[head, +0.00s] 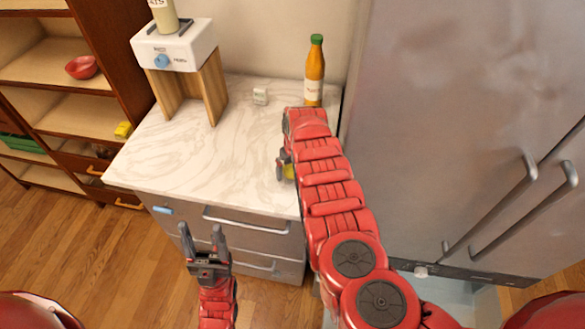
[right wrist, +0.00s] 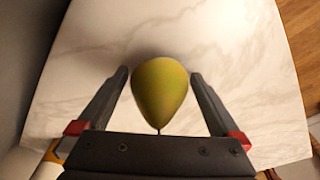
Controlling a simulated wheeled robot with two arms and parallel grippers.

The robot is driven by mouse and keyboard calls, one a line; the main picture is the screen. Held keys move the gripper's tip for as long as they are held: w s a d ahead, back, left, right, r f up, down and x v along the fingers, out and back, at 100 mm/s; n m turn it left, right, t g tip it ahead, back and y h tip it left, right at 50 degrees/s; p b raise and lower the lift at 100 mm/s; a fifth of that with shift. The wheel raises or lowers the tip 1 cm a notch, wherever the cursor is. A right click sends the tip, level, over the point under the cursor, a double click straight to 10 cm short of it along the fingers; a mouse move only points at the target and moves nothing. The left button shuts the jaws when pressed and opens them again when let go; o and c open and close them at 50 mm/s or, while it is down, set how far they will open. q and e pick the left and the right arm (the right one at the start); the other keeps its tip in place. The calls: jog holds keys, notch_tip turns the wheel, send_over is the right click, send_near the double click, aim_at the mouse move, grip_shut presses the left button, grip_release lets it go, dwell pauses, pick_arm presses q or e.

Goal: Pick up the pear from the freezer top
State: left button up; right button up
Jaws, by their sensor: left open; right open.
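The green-yellow pear (right wrist: 160,92) lies on the white marble top (head: 165,160) of the freezer. In the right wrist view it sits between the two open fingers of my right gripper (right wrist: 160,85), with a gap on each side. In the head view only a sliver of the pear (head: 290,171) shows, as my right arm and gripper (head: 281,168) hide most of it. My left gripper (head: 203,236) is open and empty, in front of the freezer's drawers, with its fingers pointing up in the picture.
A white appliance on a wooden stand (head: 178,55) is at back left. A steel fridge (head: 440,120) borders the right side. The top's left part is clear.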

jog(key=c, duration=1.4)
